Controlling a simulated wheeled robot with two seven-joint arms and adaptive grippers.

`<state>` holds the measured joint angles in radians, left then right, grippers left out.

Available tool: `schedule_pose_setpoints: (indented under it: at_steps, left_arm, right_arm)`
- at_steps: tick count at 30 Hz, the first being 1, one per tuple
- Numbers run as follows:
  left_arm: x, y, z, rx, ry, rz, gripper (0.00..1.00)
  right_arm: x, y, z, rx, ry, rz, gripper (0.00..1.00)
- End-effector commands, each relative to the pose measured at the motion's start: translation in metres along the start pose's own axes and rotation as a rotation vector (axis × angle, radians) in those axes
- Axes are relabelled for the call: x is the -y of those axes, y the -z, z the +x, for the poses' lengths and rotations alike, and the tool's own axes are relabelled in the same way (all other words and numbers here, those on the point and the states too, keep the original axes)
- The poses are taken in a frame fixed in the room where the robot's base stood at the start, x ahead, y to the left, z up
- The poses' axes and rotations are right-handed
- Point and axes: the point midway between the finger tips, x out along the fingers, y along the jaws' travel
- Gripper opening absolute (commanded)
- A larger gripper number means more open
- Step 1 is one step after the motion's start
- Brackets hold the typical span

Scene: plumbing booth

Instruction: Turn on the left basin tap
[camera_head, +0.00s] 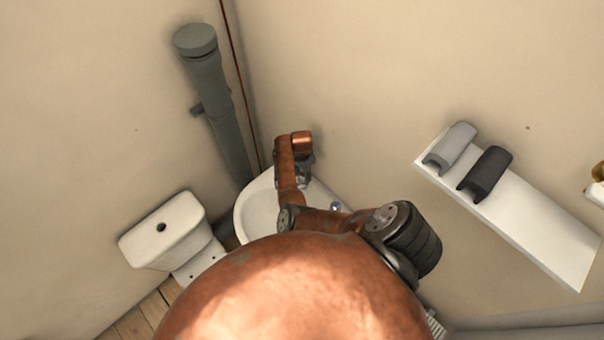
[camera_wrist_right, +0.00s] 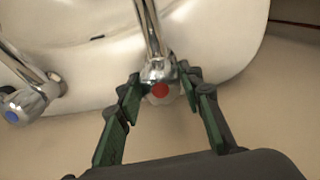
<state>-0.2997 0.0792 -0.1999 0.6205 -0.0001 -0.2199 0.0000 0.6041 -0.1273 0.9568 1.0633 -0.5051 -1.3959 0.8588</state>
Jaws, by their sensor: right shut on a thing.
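The white basin (camera_head: 254,212) stands in the corner, partly hidden by my right arm. In the right wrist view the basin (camera_wrist_right: 215,30) has two chrome taps. The red-marked tap (camera_wrist_right: 160,91) sits between the fingers of my right gripper (camera_wrist_right: 158,77), which is shut on its head. The blue-marked tap (camera_wrist_right: 22,104) is apart from the gripper, at the left of the wrist view; it also shows small in the head view (camera_head: 336,206). In the head view my right gripper (camera_head: 301,170) is over the back of the basin, and the red-marked tap is mostly hidden there. My left gripper is not in view.
A white shelf (camera_head: 525,215) on the right wall holds a light grey piece (camera_head: 450,147) and a dark piece (camera_head: 485,172).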

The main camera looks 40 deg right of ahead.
Motion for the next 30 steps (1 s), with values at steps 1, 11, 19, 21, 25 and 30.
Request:
schedule_pose_setpoints:
  at_steps: [1, 11, 19, 21, 25, 30]
  left_arm:
    - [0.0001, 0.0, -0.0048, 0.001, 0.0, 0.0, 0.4]
    - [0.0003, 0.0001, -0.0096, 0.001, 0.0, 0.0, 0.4]
    - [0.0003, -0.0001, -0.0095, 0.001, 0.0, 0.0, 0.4]
    - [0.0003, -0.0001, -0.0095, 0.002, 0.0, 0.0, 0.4]
    - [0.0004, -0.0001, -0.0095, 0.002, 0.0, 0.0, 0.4]
    - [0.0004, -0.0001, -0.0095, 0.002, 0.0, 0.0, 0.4]
  right_arm:
    - [-0.0022, 0.0013, -0.0017, -0.001, -0.004, -0.045, 0.1]
    - [-0.0022, 0.0013, 0.0006, -0.001, -0.004, -0.359, 0.1]
    - [-0.0023, 0.0016, 0.0007, -0.001, -0.003, -0.615, 0.1]
    - [-0.0026, 0.0017, 0.0009, -0.001, -0.004, -0.681, 0.1]
    - [-0.0025, 0.0017, 0.0008, -0.001, -0.003, -0.805, 0.1]
    - [-0.0028, 0.0016, 0.0009, 0.0, -0.003, -0.965, 0.1]
